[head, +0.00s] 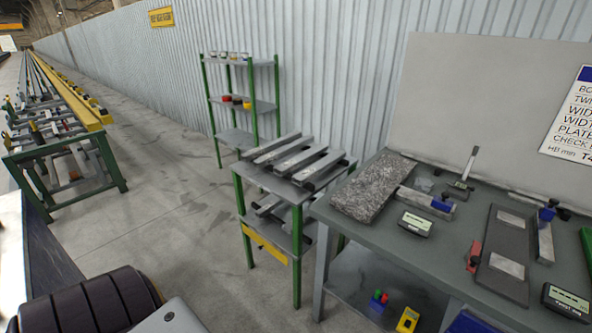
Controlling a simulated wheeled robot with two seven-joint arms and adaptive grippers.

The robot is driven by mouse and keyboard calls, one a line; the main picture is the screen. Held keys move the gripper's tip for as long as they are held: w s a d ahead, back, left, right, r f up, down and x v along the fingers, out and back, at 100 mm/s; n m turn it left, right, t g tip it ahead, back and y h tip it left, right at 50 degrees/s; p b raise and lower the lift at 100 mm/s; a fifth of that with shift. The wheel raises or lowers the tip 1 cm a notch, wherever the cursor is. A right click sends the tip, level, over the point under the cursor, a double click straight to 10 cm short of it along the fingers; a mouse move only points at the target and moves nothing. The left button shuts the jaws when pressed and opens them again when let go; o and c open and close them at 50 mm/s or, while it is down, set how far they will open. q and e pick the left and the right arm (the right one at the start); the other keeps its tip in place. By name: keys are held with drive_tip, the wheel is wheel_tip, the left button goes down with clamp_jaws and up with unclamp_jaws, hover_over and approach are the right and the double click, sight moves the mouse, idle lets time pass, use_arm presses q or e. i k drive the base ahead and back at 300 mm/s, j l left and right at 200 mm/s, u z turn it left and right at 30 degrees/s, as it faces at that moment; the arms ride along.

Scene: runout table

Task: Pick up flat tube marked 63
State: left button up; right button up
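Several grey flat tubes (300,160) lie side by side on the top shelf of a small green-legged rack (248,172) in the middle of the head view. More flat tubes (268,207) lie on its lower shelf, partly hidden by the top shelf and the legs. The markings are too small to read, so I cannot tell which tube is marked 63. Neither of my grippers is in view. Only dark ribbed and grey parts, probably my own, show at the bottom left.
A grey workbench (385,235) on the right holds a rough slab (372,187), gauges and displays. A shelf unit (240,103) stands by the corrugated wall. A long green-legged runout table (75,145) is at left. The floor (165,190) between is clear.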

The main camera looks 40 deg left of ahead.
sight(302, 176)
drive_tip(key=i+u, duration=0.15)
drive_tip(key=u, duration=0.35)
drive_tip(key=i+l+u, duration=0.1)
drive_tip(key=u, duration=0.35)
drive_tip(key=i+l+u, duration=0.1)
drive_tip(key=u, duration=0.4)
